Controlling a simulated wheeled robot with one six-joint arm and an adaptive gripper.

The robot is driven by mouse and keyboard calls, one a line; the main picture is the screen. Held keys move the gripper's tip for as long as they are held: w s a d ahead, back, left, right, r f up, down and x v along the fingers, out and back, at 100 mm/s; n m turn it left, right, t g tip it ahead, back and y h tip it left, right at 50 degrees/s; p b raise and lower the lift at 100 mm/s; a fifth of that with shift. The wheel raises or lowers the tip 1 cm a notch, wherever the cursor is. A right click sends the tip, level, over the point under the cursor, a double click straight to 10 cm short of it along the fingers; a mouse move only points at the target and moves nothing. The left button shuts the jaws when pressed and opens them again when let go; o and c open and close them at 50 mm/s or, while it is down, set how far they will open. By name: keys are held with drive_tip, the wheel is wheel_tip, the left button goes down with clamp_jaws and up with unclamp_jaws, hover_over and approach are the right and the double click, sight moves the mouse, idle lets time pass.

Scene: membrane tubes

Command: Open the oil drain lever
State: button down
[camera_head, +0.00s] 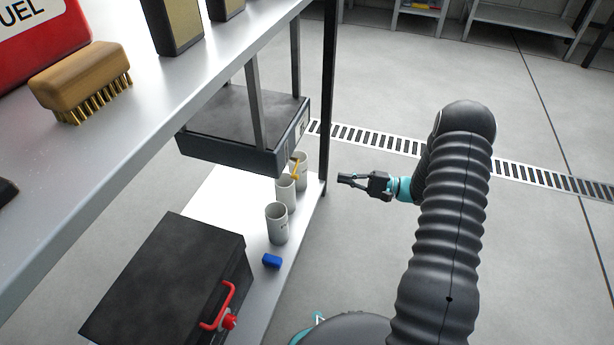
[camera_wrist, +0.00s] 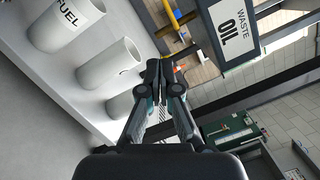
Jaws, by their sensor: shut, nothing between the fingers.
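The oil drain lever (camera_head: 295,170) is a small yellow handle at the front lower edge of a dark tank (camera_head: 245,128) under the upper shelf. In the wrist view the box labelled WASTE OIL (camera_wrist: 235,32) is at the upper right. The lever is hard to tell apart from yellow and orange shapes behind the fingers there. My gripper (camera_head: 342,178) is to the right of the lever, apart from it, beyond the shelf's edge. Its fingers are closed together and empty, as the wrist view (camera_wrist: 160,64) also shows.
Three pale cups (camera_head: 277,224) stand on the lower shelf near the lever; one is marked FUEL (camera_wrist: 66,24). A dark shelf post (camera_head: 329,95) stands behind.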

drive_tip(key=shift+a, duration=0.1)
drive_tip(key=s+a+r, duration=0.1)
drive_tip(key=a+r, duration=0.1)
drive_tip(key=a, duration=0.9)
drive_tip(key=shift+r, duration=0.35)
